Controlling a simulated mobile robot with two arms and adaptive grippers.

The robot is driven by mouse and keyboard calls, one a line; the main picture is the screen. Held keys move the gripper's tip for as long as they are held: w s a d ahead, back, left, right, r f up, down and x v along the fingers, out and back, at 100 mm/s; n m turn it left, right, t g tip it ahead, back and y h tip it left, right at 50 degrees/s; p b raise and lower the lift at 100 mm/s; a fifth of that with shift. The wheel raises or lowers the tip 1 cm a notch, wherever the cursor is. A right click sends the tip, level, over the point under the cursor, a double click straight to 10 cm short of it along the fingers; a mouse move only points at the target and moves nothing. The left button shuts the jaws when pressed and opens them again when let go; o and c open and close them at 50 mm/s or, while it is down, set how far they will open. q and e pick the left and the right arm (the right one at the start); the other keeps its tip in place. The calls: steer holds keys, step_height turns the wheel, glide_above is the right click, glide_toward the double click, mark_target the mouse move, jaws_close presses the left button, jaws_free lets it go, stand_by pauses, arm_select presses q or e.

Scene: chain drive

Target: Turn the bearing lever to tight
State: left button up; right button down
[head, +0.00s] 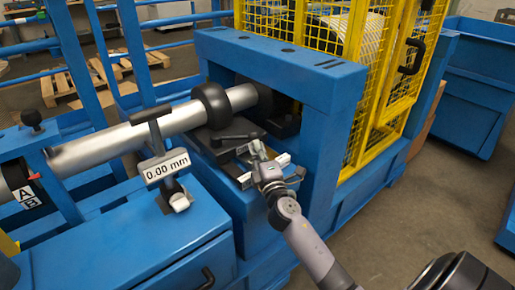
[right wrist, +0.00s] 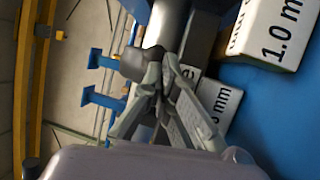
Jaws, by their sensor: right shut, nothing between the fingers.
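The bearing lever (head: 235,137) is a dark handle lying roughly level on the bearing block, below the shaft. My right gripper (head: 257,148) is just right of and in front of the lever's right end. In the right wrist view, the fingers (right wrist: 168,72) are shut with nothing between them. A dark rounded handle end (right wrist: 140,65), seemingly the lever's, shows close to the fingertips; I cannot tell whether they touch. No tight or loose mark is readable. My left gripper is not in view.
A metal shaft (head: 175,122) with a black collar (head: 211,105) runs above the lever. A blue frame (head: 330,110) stands close behind and right of my gripper. A 0.00 mm display (head: 166,167) stands at left. A 1.0 mm block (right wrist: 278,32) lies near the fingers.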

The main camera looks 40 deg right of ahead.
steer(key=y, duration=0.1)
steer(key=w+d+n+y, duration=0.1)
steer(key=shift+w+d+n+t+y, duration=0.3)
steer(key=shift+w+d, duration=0.2)
steer(key=shift+w, duration=0.2)
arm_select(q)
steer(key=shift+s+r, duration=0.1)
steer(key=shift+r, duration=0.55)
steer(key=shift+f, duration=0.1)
arm_select(e)
steer(key=shift+f, duration=0.1)
